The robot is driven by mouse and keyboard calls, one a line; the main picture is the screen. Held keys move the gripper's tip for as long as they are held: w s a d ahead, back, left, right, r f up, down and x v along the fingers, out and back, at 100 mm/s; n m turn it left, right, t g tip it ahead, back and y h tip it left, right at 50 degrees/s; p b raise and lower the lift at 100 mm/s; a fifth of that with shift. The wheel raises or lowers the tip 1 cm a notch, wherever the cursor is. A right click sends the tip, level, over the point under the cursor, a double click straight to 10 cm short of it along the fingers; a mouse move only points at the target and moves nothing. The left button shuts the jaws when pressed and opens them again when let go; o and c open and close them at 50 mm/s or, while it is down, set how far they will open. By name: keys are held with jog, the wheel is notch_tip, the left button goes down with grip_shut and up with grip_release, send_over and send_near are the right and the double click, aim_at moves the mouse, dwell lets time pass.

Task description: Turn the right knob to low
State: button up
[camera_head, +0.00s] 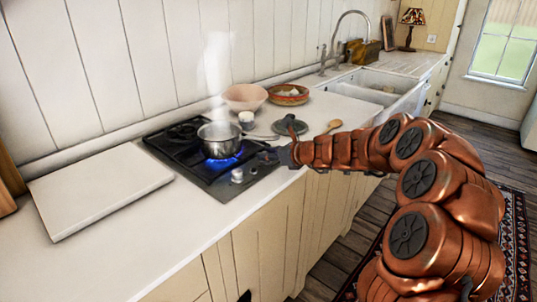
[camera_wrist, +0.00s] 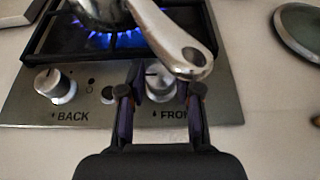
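The right knob (camera_wrist: 160,84), silver and above a partly covered "FRO…" label, sits on the steel panel in the wrist view. My gripper (camera_wrist: 160,93) is open, with one finger on each side of this knob and visible gaps between. A dark mark shows on the knob's upper left; its exact setting is unclear. The left knob (camera_wrist: 56,86) is labelled "BACK". In the head view my gripper (camera_head: 279,156) is at the stove's front right corner and hides the right knob. A steaming metal pot (camera_head: 220,139) stands on the front burner over a blue flame (camera_head: 223,160).
The pot's handle (camera_wrist: 181,46) reaches over the panel, close to my right fingertip. A lid (camera_head: 289,127) and wooden spoon (camera_head: 332,126) lie right of the stove (camera_head: 187,158). Bowls (camera_head: 245,97) stand behind. A white board (camera_head: 95,195) lies left.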

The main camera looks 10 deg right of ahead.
grip_shut()
jog(key=shift+d+r+p, duration=0.1)
jog(key=shift+r+p, duration=0.1)
jog(key=shift+p, duration=0.5)
jog(key=shift+r+n+y+p, duration=0.1)
jog(key=shift+n+y+p, duration=0.3)
jog(key=shift+y+p, duration=0.1)
jog(key=n+g+y+p, duration=0.1)
jog(key=n+g+p, duration=0.1)
jog(key=p, duration=0.2)
jog(key=shift+w+d, duration=0.15)
jog(key=n+g+y+p, duration=0.1)
jog(key=n+g+p, duration=0.1)
jog(key=p, duration=0.1)
jog(key=shift+w+y, duration=0.1)
jog(key=shift+y, duration=0.3)
jog(key=shift+w+f+n+g+y+p, duration=0.15)
jog(key=shift+n+g+y+p, duration=0.25)
jog(key=shift+n+g+p, duration=0.55)
jog(key=shift+s+f+n+g+y+p, duration=0.1)
jog(key=shift+n+g+y+p, duration=0.3)
jog(key=shift+n+g+p, duration=0.5)
jog(key=shift+w+n+g+p, duration=0.15)
jog(key=shift+n+g+p, duration=0.8)
jog(key=shift+g, duration=0.4)
